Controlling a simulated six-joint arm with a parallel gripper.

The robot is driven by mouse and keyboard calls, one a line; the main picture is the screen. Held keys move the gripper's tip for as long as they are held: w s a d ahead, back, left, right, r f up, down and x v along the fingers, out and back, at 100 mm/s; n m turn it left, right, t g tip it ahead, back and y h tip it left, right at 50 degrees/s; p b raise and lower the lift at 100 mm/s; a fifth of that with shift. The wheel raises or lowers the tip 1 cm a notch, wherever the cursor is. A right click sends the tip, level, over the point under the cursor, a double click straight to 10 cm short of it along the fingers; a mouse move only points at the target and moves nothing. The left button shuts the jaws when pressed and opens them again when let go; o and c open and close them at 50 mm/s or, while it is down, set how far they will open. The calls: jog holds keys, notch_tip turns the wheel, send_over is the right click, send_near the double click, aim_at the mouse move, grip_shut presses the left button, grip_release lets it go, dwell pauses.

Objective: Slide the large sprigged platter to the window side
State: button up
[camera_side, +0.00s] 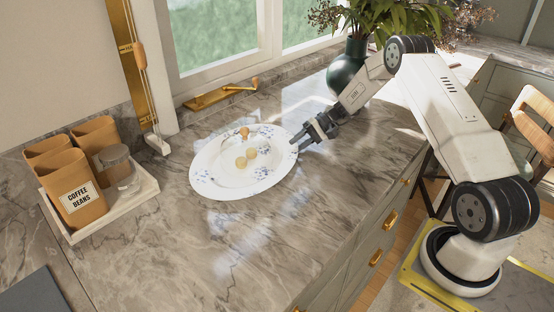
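The large white platter with blue sprigs (212,181) lies flat on the marble counter, in the middle of the view below the window. Two pale yellow round things (246,158) and a small orange-brown one (244,132) lie on it. My gripper (296,144) comes from the right, low over the counter, with its dark fingers at the platter's right rim. I cannot tell whether they touch the rim, or how wide they stand apart.
A dark green vase with a plant (346,68) stands close behind my arm. A brass piece (221,93) lies by the window sill. A white tray (147,192) with canisters and a jar stands at left. The counter (215,250) in front of the platter is clear.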

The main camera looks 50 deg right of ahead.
jog(key=shift+s+d+f, duration=0.1)
jog(key=shift+s+f, duration=0.1)
jog(key=shift+s, duration=0.05)
jog(key=shift+w+r+v, duration=0.1)
jog(key=shift+w+v, duration=0.05)
jog(key=shift+v, duration=1.8)
jog(key=shift+w+r+v, duration=0.1)
jog(key=shift+v, duration=1.8)
